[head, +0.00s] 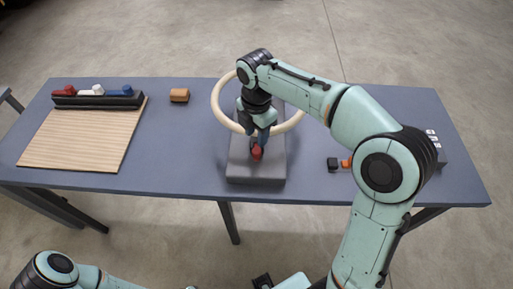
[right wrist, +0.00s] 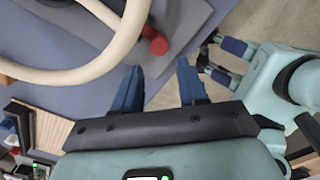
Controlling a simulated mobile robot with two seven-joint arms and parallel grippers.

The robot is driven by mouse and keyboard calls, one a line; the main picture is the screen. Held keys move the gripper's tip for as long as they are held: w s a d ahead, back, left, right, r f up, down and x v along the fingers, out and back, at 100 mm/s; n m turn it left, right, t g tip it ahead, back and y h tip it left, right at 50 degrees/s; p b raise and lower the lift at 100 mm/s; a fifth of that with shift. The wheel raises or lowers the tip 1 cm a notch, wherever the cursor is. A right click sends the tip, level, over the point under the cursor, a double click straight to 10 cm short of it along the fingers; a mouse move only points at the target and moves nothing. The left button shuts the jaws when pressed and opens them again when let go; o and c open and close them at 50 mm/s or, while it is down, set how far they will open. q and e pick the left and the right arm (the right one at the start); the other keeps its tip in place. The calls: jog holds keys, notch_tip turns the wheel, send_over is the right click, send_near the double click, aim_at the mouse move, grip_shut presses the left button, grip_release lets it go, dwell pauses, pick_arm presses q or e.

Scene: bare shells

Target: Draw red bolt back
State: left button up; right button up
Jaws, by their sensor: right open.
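The red bolt (head: 257,153) is a small red knob at the front of a grey block (head: 256,172) on the table. It also shows in the right wrist view as a red knob on a short stem, just beyond the fingertips. My right gripper (head: 260,143) is over the bolt from above, its blue fingers apart. In the right wrist view, the gripper (right wrist: 158,66) is open and nothing is between its fingers. Blue fingers of my left gripper (right wrist: 208,50) show at the right of the wrist view, spread apart, away from the bolt.
A cream ring (head: 217,112) stands around my right wrist, close to the arm. A wooden board (head: 75,140) with a dark rack of coloured knobs lies at left. An orange-brown block (head: 179,95) is behind.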

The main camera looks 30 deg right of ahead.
aim_at(256, 151)
notch_tip(256, 151, down, 8)
jog(key=shift+w+r+b, duration=0.1)
jog(key=shift+r+b, duration=0.15)
jog(key=shift+b, duration=0.2)
grip_shut()
